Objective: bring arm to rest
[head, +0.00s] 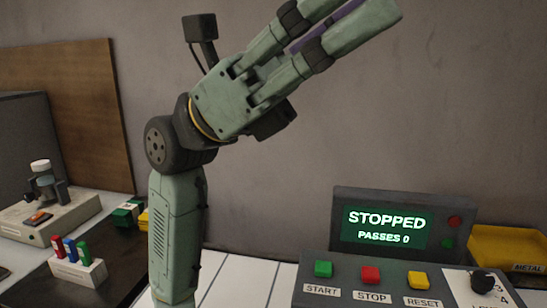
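My arm stands upright in the middle of the head view, bent at the wrist. My gripper (328,26) points up and to the right, high above the surfaces and in front of the grey wall. Its two pale green fingers run nearly parallel, and the far finger is cut off by the top edge. A purple strip (333,22) shows between the fingers; I cannot tell whether it is a held thing or part of the gripper. No contact with the surroundings shows.
A control panel (345,270) at lower right has green, red and yellow buttons; its screen (383,226) reads STOPPED, PASSES 0. A yellow METAL bin (512,240) stands behind. A white rack (78,272) and a device (45,215) stand left. The wall area around the gripper is clear.

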